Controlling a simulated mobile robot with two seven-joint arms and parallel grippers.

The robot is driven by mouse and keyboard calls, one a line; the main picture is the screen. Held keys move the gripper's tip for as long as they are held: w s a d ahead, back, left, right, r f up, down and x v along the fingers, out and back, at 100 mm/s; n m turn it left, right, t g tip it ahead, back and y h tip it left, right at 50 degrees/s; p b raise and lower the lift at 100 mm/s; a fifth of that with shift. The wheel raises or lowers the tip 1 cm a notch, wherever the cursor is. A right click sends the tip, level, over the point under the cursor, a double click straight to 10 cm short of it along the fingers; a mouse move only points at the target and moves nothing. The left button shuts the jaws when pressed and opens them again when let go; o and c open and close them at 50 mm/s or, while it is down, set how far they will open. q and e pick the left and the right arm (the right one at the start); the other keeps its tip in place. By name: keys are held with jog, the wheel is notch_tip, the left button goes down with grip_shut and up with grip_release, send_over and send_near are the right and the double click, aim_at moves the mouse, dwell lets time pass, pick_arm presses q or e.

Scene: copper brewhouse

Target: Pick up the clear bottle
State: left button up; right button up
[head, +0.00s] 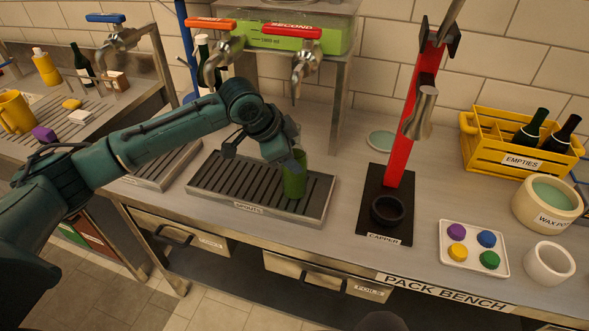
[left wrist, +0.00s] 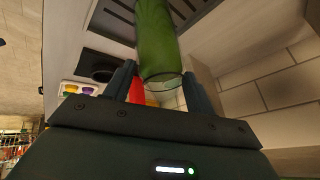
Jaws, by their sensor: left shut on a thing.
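My left gripper (head: 290,165) is over the drip tray marked SPOUTS and is shut on a green, see-through bottle (head: 295,182). In the left wrist view the bottle (left wrist: 158,40) sits between the two fingers (left wrist: 158,88), with a paler, clear rim at its near end. It looks green rather than colourless; I cannot tell whether the glass or its contents give the colour. The gripper hides part of it in the head view. I cannot tell whether its lower end touches the slatted tray (head: 225,185). My right gripper is not in view.
Taps (head: 305,65) hang above and behind the tray. A red capper (head: 400,130) stands to the right. Beyond it are a button plate (head: 450,268), a white cup (head: 549,263), a wax pot (head: 560,190) and a yellow crate (head: 475,160) with dark bottles.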

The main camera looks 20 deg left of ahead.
pick_arm(q)
grip_shut()
jog(key=shift+r, duration=0.1)
dwell(0.3)
